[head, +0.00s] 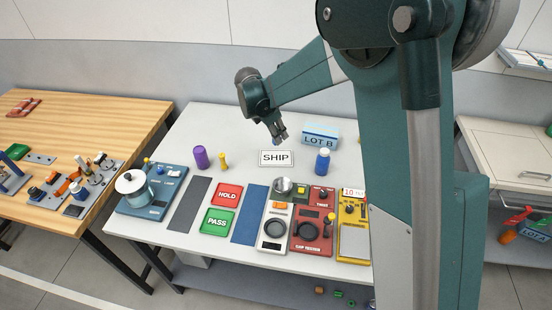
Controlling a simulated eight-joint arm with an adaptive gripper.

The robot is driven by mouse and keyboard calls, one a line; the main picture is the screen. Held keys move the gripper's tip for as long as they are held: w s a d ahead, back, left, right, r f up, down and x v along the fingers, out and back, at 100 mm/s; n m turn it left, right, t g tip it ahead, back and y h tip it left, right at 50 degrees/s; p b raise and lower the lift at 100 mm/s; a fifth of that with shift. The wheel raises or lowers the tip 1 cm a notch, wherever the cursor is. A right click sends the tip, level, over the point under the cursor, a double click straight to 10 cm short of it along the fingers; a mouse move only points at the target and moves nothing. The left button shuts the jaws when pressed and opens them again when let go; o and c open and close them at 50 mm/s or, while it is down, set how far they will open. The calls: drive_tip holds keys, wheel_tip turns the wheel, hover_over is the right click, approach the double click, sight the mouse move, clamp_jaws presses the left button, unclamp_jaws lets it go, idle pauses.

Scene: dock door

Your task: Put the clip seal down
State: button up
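My gripper (279,135) hangs above the white table, over the back edge of the white SHIP card (276,158). A small bluish patch shows at its fingertips. It is too small to tell whether this is the clip seal or part of the fingers, or whether the fingers are open or shut. I cannot pick out the clip seal for certain anywhere else.
A LOT B box (320,136) and blue bottle (322,162) stand right of the card. A purple cylinder (201,157) and yellow piece (223,162) stand left. HOLD (228,194) and PASS (217,221) pads and several devices fill the front.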

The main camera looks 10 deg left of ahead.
drive_tip(key=shift+f, duration=0.25)
drive_tip(key=shift+f, duration=0.1)
approach(282, 159)
drive_tip(key=shift+w+d+f, duration=0.45)
drive_tip(key=shift+w+d, duration=0.15)
drive_tip(key=shift+f, duration=1.85)
drive_tip(key=shift+f+b, duration=0.2)
drive_tip(key=shift+b, duration=0.25)
drive_tip(key=o, duration=0.6)
drive_tip(key=shift+r, duration=0.15)
drive_tip(key=p+v, duration=0.1)
drive_tip(key=v, duration=1.1)
drive_tip(key=shift+a, duration=0.1)
